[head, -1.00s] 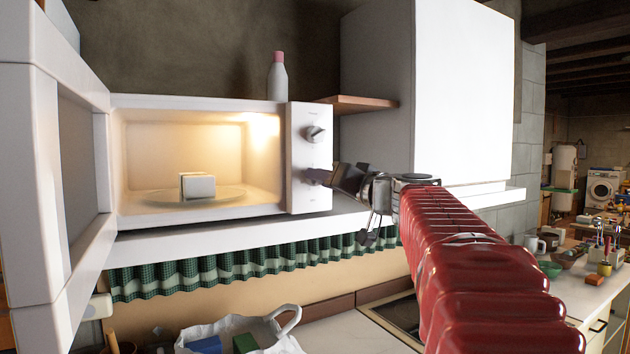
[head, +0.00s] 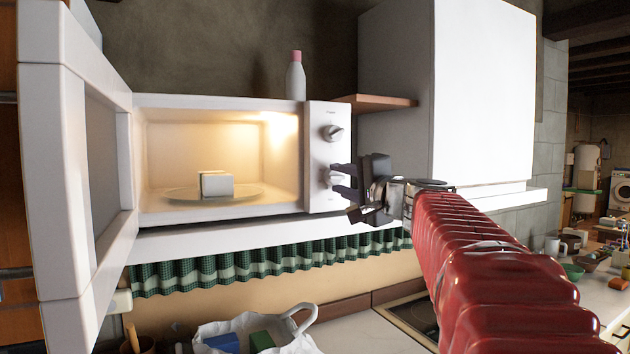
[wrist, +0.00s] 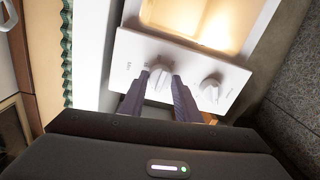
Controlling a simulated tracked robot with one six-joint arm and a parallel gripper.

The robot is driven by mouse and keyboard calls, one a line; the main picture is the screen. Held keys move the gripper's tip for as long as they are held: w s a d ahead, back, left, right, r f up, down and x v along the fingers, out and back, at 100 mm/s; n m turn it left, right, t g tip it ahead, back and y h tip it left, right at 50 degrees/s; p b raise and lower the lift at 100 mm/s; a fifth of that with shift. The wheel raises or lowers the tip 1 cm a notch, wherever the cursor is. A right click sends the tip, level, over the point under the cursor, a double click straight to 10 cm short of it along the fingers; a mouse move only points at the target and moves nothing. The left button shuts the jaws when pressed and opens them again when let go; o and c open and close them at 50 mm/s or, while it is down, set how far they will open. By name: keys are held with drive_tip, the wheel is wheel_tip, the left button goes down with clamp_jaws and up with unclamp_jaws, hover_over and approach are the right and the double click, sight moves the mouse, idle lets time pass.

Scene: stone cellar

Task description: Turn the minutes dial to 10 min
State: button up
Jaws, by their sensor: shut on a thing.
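The white microwave (head: 218,101) stands on a shelf with its door open. Its control panel (head: 328,115) carries two dials, the upper dial (head: 332,132) and the lower minutes dial (head: 334,177). In the wrist view, the minutes dial (wrist: 160,78) is between the two dark fingers of my gripper (wrist: 160,82). The other dial (wrist: 210,90) is to its right. In the head view, my gripper (head: 338,178) reaches the lower dial from the right and partly hides it. The dial's scale is too small to read.
The open microwave door (head: 75,160) stands at the left. A lit cavity holds a white block (head: 216,185) on a plate. A bottle (head: 296,78) stands on top. A wooden shelf (head: 375,102) and white cabinet (head: 485,90) are close on the right.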

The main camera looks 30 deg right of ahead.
drive_tip(key=m, duration=0.3)
drive_tip(key=m+h, duration=0.1)
drive_tip(key=m, duration=0.2)
drive_tip(key=shift+d+f, duration=0.1)
drive_tip(key=shift+f, duration=0.1)
drive_tip(key=m, duration=0.6)
drive_tip(key=shift+f+g, duration=0.15)
drive_tip(key=shift+g, duration=0.15)
drive_tip(key=o, duration=1)
drive_tip(key=shift+o, duration=0.2)
drive_tip(key=shift+a+r, duration=0.2)
